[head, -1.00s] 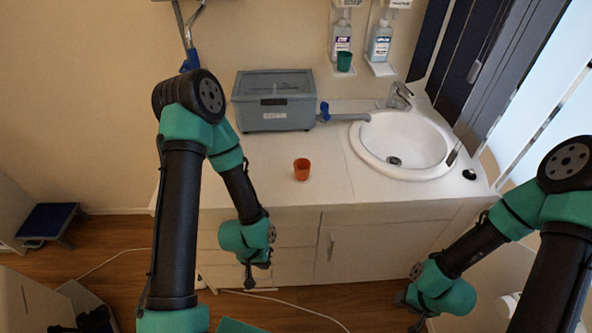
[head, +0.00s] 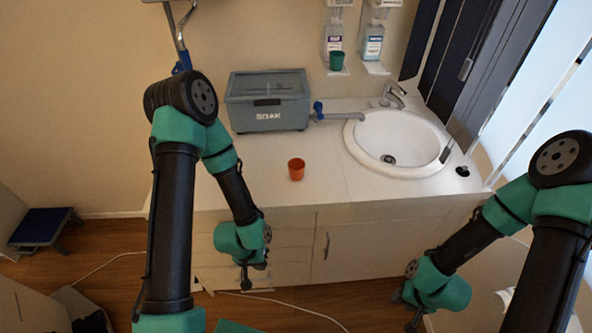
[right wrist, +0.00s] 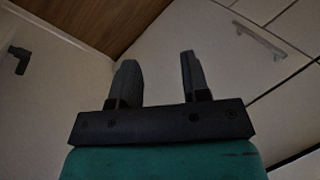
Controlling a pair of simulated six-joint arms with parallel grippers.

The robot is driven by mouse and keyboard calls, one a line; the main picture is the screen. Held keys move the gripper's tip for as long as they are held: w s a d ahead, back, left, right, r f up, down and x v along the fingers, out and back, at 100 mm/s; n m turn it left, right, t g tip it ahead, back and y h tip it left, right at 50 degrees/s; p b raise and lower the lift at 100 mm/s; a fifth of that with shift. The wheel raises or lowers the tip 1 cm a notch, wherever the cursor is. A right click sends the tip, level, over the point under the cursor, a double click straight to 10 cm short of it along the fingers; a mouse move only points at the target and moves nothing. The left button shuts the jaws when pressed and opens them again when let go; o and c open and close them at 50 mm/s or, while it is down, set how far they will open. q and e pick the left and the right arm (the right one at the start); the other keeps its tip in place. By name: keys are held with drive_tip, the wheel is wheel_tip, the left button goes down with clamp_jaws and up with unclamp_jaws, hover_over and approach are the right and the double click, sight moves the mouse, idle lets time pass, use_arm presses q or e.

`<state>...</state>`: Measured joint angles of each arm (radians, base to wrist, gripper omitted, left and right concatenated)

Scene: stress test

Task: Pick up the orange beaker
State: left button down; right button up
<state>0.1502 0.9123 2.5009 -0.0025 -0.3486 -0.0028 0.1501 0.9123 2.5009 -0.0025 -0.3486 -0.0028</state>
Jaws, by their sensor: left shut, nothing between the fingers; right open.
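The orange beaker (head: 296,170) stands upright on the white counter (head: 325,190), left of the sink and near the front edge. My left gripper (head: 247,286) is shut and empty. It hangs in front of the cabinet, below the counter top and apart from the beaker. My right gripper (head: 412,322) hangs low at the right, in front of the cabinet and far from the beaker. In the right wrist view the right gripper (right wrist: 158,78) is open, with nothing between its fingers. The beaker is not in that view.
A grey box (head: 268,102) stands behind the beaker. A white sink (head: 396,140) with a tap (head: 394,94) is to the right. A green beaker (head: 336,61) sits below a dispenser bottle (head: 333,40) on the wall. The counter around the orange beaker is clear.

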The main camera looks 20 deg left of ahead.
drive_tip(key=o, duration=0.8)
drive_tip(key=shift+o, duration=0.2)
